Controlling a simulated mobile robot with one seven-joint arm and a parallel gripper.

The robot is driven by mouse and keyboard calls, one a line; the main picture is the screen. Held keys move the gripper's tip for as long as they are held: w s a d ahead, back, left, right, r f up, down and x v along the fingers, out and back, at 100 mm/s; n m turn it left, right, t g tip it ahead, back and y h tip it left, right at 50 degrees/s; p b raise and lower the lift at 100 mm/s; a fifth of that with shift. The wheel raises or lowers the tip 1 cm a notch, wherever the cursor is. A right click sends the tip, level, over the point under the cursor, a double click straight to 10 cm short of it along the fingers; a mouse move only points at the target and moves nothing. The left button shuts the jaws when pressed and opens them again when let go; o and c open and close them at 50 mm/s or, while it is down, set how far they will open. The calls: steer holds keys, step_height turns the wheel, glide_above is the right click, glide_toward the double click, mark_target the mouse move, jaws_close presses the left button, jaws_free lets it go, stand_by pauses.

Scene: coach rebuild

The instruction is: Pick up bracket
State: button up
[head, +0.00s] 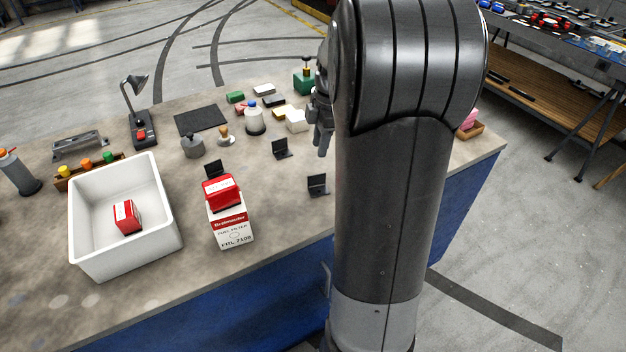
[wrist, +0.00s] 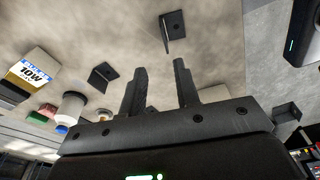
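Several small black L-shaped brackets stand on the bench. In the head view one bracket (head: 281,150) is left of my gripper (head: 323,148), another bracket (head: 318,184) is nearer the front edge, and a third bracket (head: 215,169) is behind the red boxes. The wrist view shows two brackets, one (wrist: 173,26) beyond the fingertips and one (wrist: 102,77) left of them. My gripper (wrist: 160,67) is open, with nothing between its fingers, and apart from the brackets. My arm hides part of the bench and gripper in the head view.
A white bin (head: 125,250) holding a red box (head: 127,217) stands at left. Red-and-white filter boxes (head: 230,225) stand near the front edge. A white jar (head: 255,121) and several small items crowd the back. Bare benchtop surrounds the two nearer brackets.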

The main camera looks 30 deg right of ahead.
glide_above(317, 176)
steer(key=f, duration=0.5)
steer(key=shift+w+d+f, duration=0.2)
steer(key=shift+w+d, duration=0.1)
steer(key=shift+w, duration=0.1)
steer(key=f, duration=0.4)
steer(key=shift+s+a+f, duration=0.15)
steer(key=shift+s+a, duration=0.1)
steer(key=shift+s, duration=0.1)
steer(key=shift+f, duration=0.45)
steer(key=shift+c, duration=0.6)
jaws_close()
